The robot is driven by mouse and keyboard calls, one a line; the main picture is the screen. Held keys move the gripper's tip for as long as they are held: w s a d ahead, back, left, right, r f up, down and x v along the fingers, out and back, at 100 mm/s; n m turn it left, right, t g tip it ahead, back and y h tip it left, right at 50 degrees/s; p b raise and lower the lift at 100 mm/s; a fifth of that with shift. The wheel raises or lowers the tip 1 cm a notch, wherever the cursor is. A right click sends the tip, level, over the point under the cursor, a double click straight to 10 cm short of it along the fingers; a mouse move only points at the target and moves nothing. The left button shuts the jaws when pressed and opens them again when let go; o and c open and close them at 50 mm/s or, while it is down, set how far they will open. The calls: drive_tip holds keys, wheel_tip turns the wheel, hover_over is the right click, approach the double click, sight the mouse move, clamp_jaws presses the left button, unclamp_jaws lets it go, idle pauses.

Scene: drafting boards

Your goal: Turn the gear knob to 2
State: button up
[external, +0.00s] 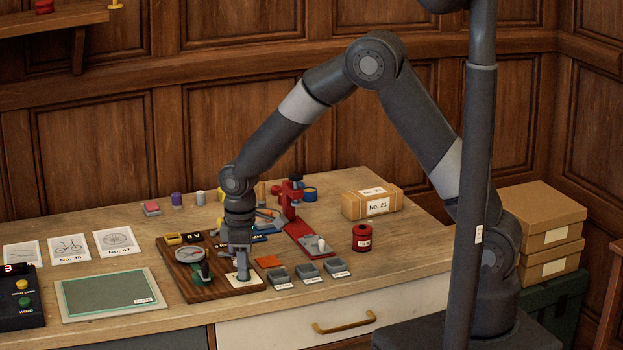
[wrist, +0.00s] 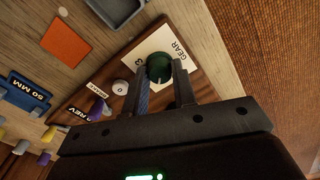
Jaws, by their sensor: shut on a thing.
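The gear knob (wrist: 159,66) is a dark green round knob on a white plate (wrist: 187,50) marked GEAR, in the wrist view. A digit that looks like 3 shows on the plate beside the knob; the other digits and any pointer are hidden or too small to read. My gripper (wrist: 162,82) has one finger on each side of the knob and is shut on it. In the external view my gripper (external: 241,274) reaches straight down to the white plate (external: 246,284) at the right end of the brown wooden panel (external: 214,291), hiding the knob.
A dial gauge (external: 187,254) and a green-based part (external: 201,273) stand on the panel left of my gripper. A red clamp-like tool (external: 291,200) stands behind. Bare tabletop lies in front.

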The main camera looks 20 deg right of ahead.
drive_tip(key=shift+m, duration=0.3)
drive_tip(key=m, duration=0.3)
drive_tip(key=shift+m, duration=2.5)
drive_tip(key=o, duration=1)
drive_tip(key=shift+r, duration=0.1)
wheel_tip(320, 180, up, 11)
drive_tip(key=shift+f, duration=0.2)
